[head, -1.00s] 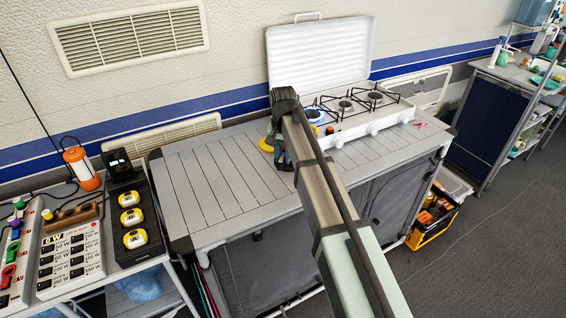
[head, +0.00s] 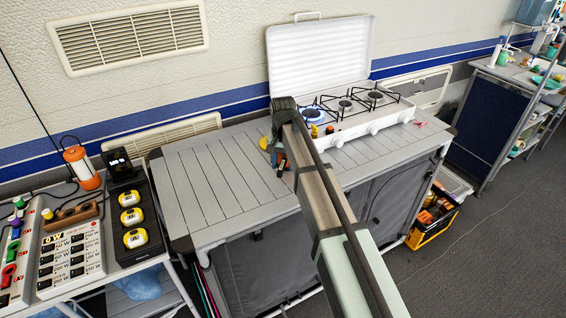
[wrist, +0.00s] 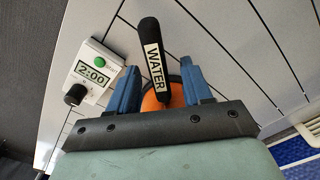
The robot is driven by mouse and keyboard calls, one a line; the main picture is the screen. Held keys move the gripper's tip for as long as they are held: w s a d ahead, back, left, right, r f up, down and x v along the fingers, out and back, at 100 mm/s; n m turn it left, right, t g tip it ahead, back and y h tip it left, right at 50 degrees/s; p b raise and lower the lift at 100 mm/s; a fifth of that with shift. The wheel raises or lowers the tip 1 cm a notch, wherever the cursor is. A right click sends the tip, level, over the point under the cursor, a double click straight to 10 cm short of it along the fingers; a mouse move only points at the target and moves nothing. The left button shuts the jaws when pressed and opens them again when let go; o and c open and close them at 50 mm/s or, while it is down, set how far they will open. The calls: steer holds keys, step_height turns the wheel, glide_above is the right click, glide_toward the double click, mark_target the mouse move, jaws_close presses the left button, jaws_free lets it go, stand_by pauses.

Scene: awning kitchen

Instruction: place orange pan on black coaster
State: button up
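In the wrist view, a black handle marked WATER (wrist: 152,55) stands up between the two blue fingers of my gripper (wrist: 160,85). Orange pan parts (wrist: 177,94) show behind and below the handle, mostly hidden by my gripper. The fingers are apart, with a visible gap on each side of the handle. In the head view, my gripper (head: 278,155) is over the grey slatted table, left of the stove, and my arm hides much of that spot. I cannot make out a black coaster in either view.
A white timer reading 2:00 (wrist: 91,75) lies left of the fingers in the wrist view. A white stove (head: 345,107) with its lid up stands behind and right of my gripper, one burner showing blue. A yellow round item (head: 265,143) is beside my gripper. The table's left part (head: 205,185) is clear.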

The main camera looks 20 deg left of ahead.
step_height(320, 180, up, 12)
steer(key=shift+r, duration=0.2)
stand_by(0.6)
steer(key=shift+o, duration=0.2)
stand_by(2.0)
